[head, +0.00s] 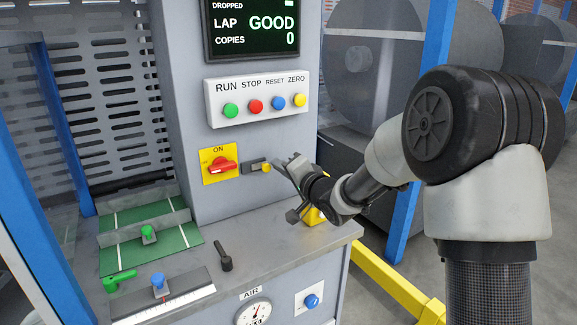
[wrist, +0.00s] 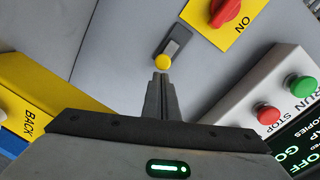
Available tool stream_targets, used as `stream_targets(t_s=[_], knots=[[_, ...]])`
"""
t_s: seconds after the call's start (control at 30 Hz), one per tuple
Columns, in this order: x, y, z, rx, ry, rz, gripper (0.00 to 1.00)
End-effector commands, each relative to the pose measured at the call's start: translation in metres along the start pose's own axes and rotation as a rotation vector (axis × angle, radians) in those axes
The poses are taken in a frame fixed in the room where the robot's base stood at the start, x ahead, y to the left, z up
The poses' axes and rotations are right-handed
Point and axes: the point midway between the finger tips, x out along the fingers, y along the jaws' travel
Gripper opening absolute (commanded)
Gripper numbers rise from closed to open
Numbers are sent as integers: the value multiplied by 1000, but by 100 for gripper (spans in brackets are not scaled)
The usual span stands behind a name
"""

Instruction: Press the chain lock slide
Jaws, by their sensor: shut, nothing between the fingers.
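The chain lock slide is a small dark plate (head: 253,164) with a round yellow knob (head: 266,168) at its right end. It is on the grey machine panel, just right of the red ON switch. In the wrist view the plate (wrist: 176,44) slants and its yellow knob (wrist: 163,62) is right in front of my fingertips. My gripper (head: 281,170) is shut and empty, just right of the knob. Its closed fingers (wrist: 161,80) point at the knob, and I cannot tell if they touch it.
The red rotary switch (head: 222,166) on a yellow plate is left of the slide. A button box (head: 257,96) with green, red, blue and yellow buttons is above. A grey ledge with a dark lever (head: 224,256) is below. A yellow BACK box (wrist: 28,112) is at the wrist view's left.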

Motion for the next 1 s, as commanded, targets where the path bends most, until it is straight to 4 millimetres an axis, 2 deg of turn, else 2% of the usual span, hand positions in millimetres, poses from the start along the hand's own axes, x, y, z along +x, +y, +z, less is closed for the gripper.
stream_targets(t_s=[0.33,0.6,1.0], knots=[[0,-1,2,0,0,-1,0],[-1,-16,36,1,0,-1,0],[0,-18,40,0,-5,0,0]])
